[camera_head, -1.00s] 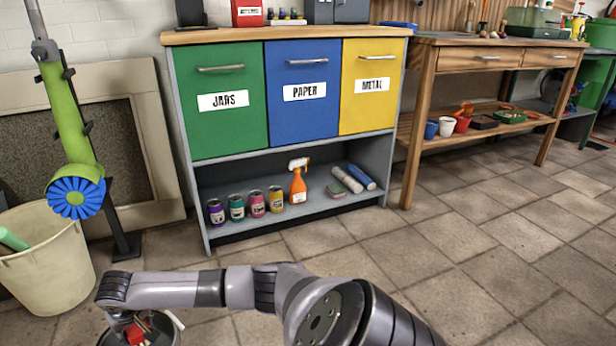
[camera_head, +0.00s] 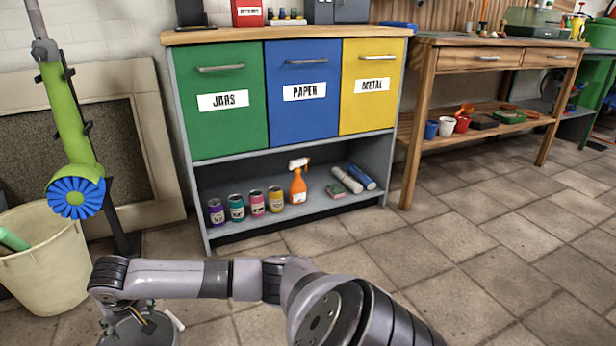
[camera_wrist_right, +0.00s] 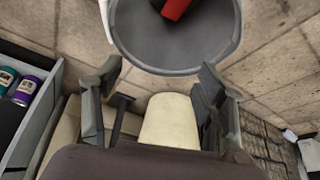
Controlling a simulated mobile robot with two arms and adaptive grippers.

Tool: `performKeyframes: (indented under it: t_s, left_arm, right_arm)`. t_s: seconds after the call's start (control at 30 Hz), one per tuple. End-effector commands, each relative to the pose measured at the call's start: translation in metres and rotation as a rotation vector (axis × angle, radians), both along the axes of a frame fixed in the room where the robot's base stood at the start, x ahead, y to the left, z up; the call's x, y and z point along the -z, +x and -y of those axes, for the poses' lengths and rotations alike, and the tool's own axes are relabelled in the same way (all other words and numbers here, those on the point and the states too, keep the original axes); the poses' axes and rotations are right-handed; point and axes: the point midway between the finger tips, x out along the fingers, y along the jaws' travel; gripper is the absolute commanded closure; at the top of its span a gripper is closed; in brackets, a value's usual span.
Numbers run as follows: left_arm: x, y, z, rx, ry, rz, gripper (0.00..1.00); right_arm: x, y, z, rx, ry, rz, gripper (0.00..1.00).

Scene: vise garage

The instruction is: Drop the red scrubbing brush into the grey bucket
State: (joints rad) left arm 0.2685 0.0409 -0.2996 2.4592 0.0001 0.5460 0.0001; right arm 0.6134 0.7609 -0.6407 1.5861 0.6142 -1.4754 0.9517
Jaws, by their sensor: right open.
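The grey bucket (camera_wrist_right: 205,48) is at the top of the right wrist view, seen from above. The red scrubbing brush (camera_wrist_right: 175,9) shows inside its rim, red with a dark part, cut off by the top edge. I cannot tell how it rests. My right gripper (camera_wrist_right: 160,69) is open, its two fingers apart with nothing between them, near the bucket's rim. In the head view part of the bucket (camera_head: 160,335) shows at the bottom left under my right wrist, and the brush is hidden there. My left gripper is not in view.
A cream bin (camera_head: 50,262) stands at the left beside a green trimmer (camera_head: 72,130). A cabinet (camera_head: 290,225) holds several cans and an orange spray bottle (camera_head: 298,187) on its low shelf. A wooden workbench (camera_head: 425,110) is at the right. The tiled floor in front is clear.

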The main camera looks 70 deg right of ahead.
Motion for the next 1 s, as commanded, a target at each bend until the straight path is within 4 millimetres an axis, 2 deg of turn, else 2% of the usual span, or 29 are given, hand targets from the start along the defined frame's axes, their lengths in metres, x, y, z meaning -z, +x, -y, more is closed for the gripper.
performKeyframes:
  t_s: [0.03, 0.2, 0.4, 1.0]
  left_arm:
    - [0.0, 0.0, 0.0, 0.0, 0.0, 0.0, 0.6]
    - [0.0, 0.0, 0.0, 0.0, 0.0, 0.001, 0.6]
    - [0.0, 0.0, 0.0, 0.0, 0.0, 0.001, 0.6]
    - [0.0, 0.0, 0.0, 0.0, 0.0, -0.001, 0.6]
  right_arm:
    - [-0.012, -0.003, -0.002, -0.003, -0.001, 0.004, 0.34]
    - [-0.041, -0.014, -0.008, 0.0, -0.001, 0.003, 0.34]
    - [-0.059, -0.021, -0.011, 0.0, -0.001, 0.002, 0.34]
    - [-0.06, -0.021, -0.014, -0.007, 0.002, 0.006, 0.34]
